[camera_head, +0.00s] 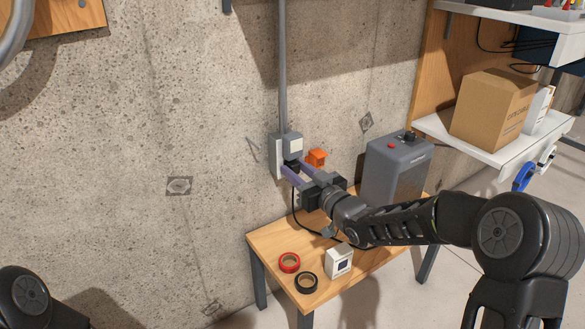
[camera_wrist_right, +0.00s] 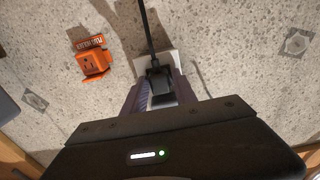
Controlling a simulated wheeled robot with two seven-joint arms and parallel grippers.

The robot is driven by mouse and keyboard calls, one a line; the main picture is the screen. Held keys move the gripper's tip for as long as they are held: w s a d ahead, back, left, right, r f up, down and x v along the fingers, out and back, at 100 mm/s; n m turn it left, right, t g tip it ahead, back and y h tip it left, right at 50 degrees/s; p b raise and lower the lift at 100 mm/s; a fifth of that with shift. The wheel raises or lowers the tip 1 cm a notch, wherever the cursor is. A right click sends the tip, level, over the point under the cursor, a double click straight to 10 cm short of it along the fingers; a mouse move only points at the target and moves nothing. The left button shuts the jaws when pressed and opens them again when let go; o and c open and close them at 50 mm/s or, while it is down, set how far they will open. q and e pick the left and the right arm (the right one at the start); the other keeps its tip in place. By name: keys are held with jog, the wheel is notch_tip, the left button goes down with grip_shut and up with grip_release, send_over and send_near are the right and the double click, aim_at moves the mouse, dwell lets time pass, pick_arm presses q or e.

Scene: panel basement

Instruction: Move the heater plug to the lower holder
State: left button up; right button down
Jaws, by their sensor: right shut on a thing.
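The black heater plug (camera_wrist_right: 160,80) sits between the purple fingers of my right gripper (camera_wrist_right: 159,95), which is shut on it, in the right wrist view. Its black cable (camera_wrist_right: 147,25) runs off the top of that view. In the head view my right gripper (camera_head: 294,169) is at the wall, just below a grey socket box (camera_head: 291,146) on a white plate. I cannot tell whether the plug touches the plate. One orange plug holder (camera_head: 316,157) is on the wall right beside the fingers; it also shows in the wrist view (camera_wrist_right: 94,62). My left gripper is out of view.
The grey heater unit (camera_head: 396,167) stands on the wooden table (camera_head: 268,246) right of my gripper. Red tape (camera_head: 289,263), black tape (camera_head: 307,282) and a small white box (camera_head: 339,262) lie in front. A shelf with a cardboard box (camera_head: 494,110) is at right.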

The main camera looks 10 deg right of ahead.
dwell(0.3)
jog(key=v, duration=0.6)
dwell(1.0)
